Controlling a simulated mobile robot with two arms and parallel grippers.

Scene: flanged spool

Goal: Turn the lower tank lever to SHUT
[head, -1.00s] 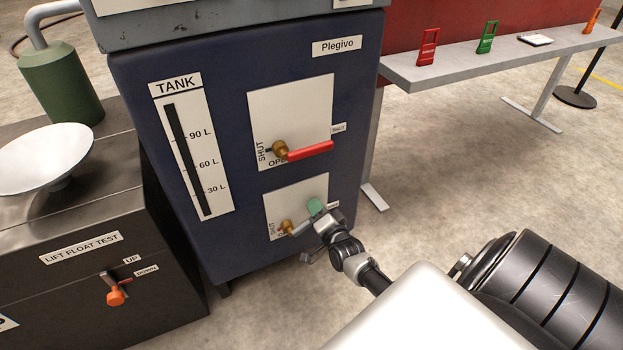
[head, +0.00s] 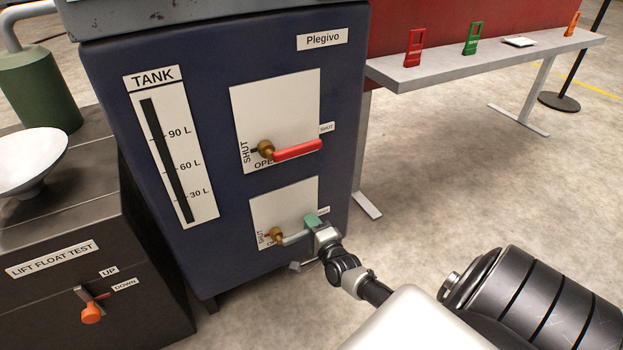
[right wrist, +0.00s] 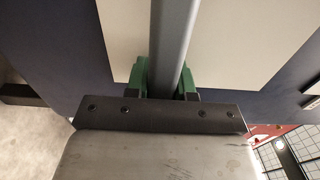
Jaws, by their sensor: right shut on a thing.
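The lower tank lever (head: 294,237) is a grey handle on a brass pivot, on the lower white plate (head: 280,200) of the blue tank cabinet. It points right and slightly up from its pivot. A SHUT label stands left of the pivot; a small label at right is partly hidden. My right gripper (head: 314,222) is shut on the lever near its outer end. In the right wrist view the green fingers (right wrist: 167,78) sit on both sides of the grey bar (right wrist: 172,40). My left gripper is not in view.
The red upper lever (head: 298,149) sits above on its own plate, pointing right. A black test unit with an orange-knobbed lever (head: 91,312) stands at left. A grey bench (head: 440,72) with small tags is behind at right. Open floor lies between.

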